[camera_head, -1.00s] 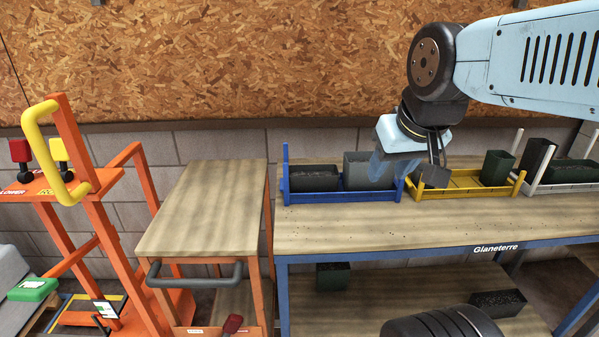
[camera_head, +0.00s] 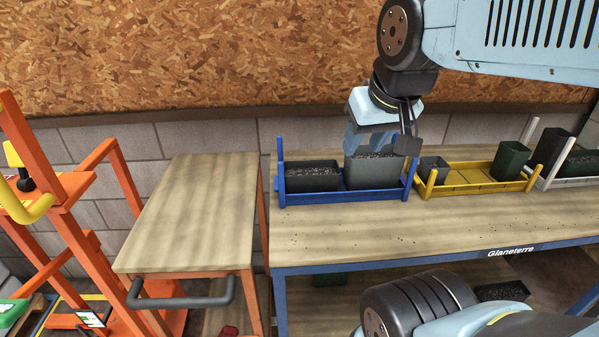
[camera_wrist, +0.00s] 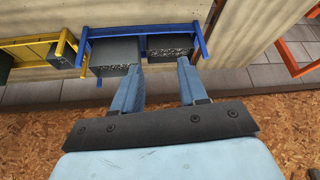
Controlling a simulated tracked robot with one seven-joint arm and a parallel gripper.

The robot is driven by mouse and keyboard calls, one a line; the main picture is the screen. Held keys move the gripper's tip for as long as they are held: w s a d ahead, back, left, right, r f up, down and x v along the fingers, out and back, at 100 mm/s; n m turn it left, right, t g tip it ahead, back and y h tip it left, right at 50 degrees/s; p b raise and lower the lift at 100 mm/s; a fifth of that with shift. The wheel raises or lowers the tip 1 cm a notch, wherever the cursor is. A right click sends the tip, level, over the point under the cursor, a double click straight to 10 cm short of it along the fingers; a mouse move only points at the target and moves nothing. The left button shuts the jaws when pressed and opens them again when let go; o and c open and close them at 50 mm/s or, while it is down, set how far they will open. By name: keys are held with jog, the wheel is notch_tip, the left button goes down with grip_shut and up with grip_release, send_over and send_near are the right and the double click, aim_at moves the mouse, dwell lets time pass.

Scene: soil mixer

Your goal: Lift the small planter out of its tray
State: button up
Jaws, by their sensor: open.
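A blue tray (camera_head: 340,197) on the workbench holds a low dark planter (camera_head: 312,177) with soil at its left and a taller grey planter (camera_head: 373,173) at its right. The wrist view shows the low planter (camera_wrist: 170,49) at right and the taller planter (camera_wrist: 112,54) at left. My gripper (camera_head: 372,142) is open and empty over the back of the blue tray, overlapping the taller planter's top in the head view. Contact cannot be told.
A yellow tray (camera_head: 470,183) to the right holds a small dark pot (camera_head: 433,167) and a dark green planter (camera_head: 510,160). A white tray (camera_head: 560,181) stands beyond. A bare wooden cart (camera_head: 190,210) stands left, beside an orange frame (camera_head: 80,200). The bench front is clear.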

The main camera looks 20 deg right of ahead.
jog(key=shift+a, duration=0.15)
jog(key=shift+o, duration=0.4)
jog(key=shift+o, duration=1.5)
jog(key=shift+w+n, duration=0.3)
jog(key=o, duration=0.6)
jog(key=w+n, duration=0.1)
jog(key=w+n+g, duration=0.1)
jog(key=w, duration=0.1)
jog(key=w+n, duration=0.1)
jog(key=w, duration=0.1)
jog(key=shift+w+a+f, duration=0.15)
jog(key=shift+w+a, duration=0.05)
jog(key=shift+a, duration=0.1)
jog(key=n+g, duration=0.5)
jog(key=n, duration=0.7)
send_near(311, 178)
jog(key=w+d, duration=0.2)
jog(key=w, duration=0.1)
jog(key=f, duration=0.7)
jog(key=shift+w+a+f, duration=0.2)
jog(key=shift+f, duration=0.15)
jog(key=shift+a+f, duration=0.2)
jog(key=shift+f, duration=2.4)
